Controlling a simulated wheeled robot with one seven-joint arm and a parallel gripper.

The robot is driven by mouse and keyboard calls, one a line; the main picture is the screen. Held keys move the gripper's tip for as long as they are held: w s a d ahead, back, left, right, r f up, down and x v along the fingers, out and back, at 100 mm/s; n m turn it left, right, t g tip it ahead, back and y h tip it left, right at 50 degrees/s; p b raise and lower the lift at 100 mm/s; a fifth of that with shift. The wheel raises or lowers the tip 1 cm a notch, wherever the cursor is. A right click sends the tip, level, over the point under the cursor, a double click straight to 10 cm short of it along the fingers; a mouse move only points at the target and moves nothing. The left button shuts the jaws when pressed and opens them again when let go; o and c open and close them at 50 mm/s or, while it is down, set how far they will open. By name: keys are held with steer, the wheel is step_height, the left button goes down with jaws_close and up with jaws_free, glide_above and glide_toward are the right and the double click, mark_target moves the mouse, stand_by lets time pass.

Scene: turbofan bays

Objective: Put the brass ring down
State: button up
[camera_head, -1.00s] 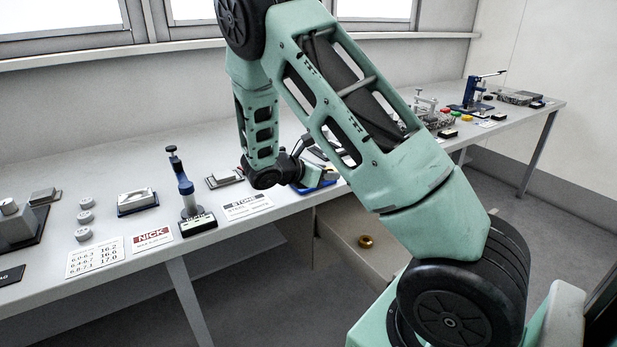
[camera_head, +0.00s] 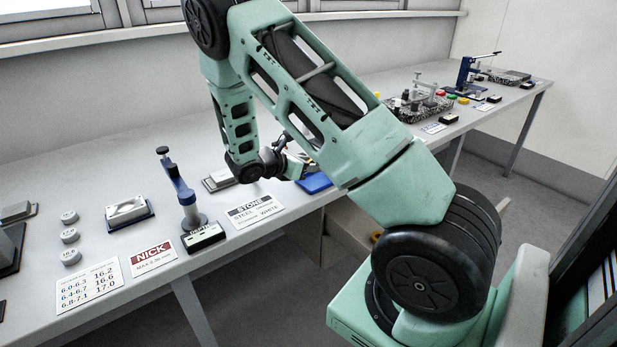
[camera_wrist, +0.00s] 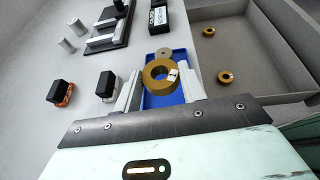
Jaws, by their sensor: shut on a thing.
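In the wrist view the brass ring (camera_wrist: 152,84), with a small white tag on its face, sits between the two fingers of my gripper (camera_wrist: 160,90), which is shut on it. Behind it lies a blue tray (camera_wrist: 181,62), and the ring overlaps it in the picture. I cannot tell whether the ring touches the tray. A smaller, duller ring (camera_wrist: 163,53) shows at the tray's far end. In the head view the blue tray (camera_head: 316,183) shows at the bench's front edge beside my wrist; the held ring is hidden there.
A grey open bin (camera_wrist: 262,50) to the right holds two brass rings (camera_wrist: 225,77), (camera_wrist: 208,32). Two black blocks (camera_wrist: 106,84), (camera_wrist: 63,92) stand left of the tray.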

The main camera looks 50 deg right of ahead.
mark_target(308, 185)
steer(key=shift+f, duration=2.4)
steer(key=shift+f, duration=0.15)
steer(key=o, duration=0.8)
